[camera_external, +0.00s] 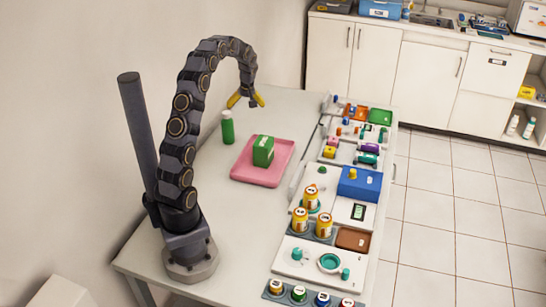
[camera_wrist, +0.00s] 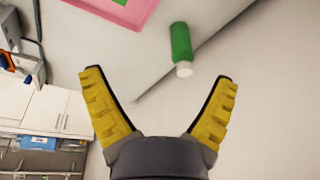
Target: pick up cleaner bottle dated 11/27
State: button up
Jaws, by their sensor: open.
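A green bottle with a white cap (camera_external: 227,128) stands upright on the table near its wall-side edge, left of the pink tray. It also shows in the wrist view (camera_wrist: 181,45), ahead of and between my open fingers, apart from them. No date is readable on it. My gripper (camera_external: 246,100) has yellow fingers spread wide and empty, above the table and a little to the right of the bottle. In the wrist view my gripper (camera_wrist: 158,105) shows both fingers apart with nothing between them.
A pink tray (camera_external: 275,178) holds a green box (camera_external: 263,151), right of the bottle. A blue box (camera_external: 360,184), yellow jars (camera_external: 300,220) and several small items crowd the table's right side. The table (camera_external: 225,200) is clear in front of the tray.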

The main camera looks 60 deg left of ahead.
aim_at(227, 119)
jog(key=s+a+f+n, duration=0.1)
jog(key=a+f, duration=0.1)
jog(key=a, duration=0.1)
jog(key=s+a+f+n, duration=0.1)
jog(key=a, duration=0.3)
jog(key=s+a+f+n+y, duration=0.1)
jog(key=a+f, duration=0.1)
jog(key=a, duration=0.2)
jog(key=shift+s+a+f, duration=0.15)
jog(key=shift+s+f, duration=0.15)
jog(key=shift+f, duration=0.05)
jog(key=shift+s+a+f+n, duration=0.1)
jog(key=shift+a+f+n, duration=0.15)
jog(key=shift+a+n, duration=0.05)
jog(key=x, duration=0.7)
jog(key=shift+w+d+f, duration=0.15)
jog(key=shift+w+f, duration=0.1)
jog(key=shift+w, duration=0.1)
jog(key=c, duration=1.2)
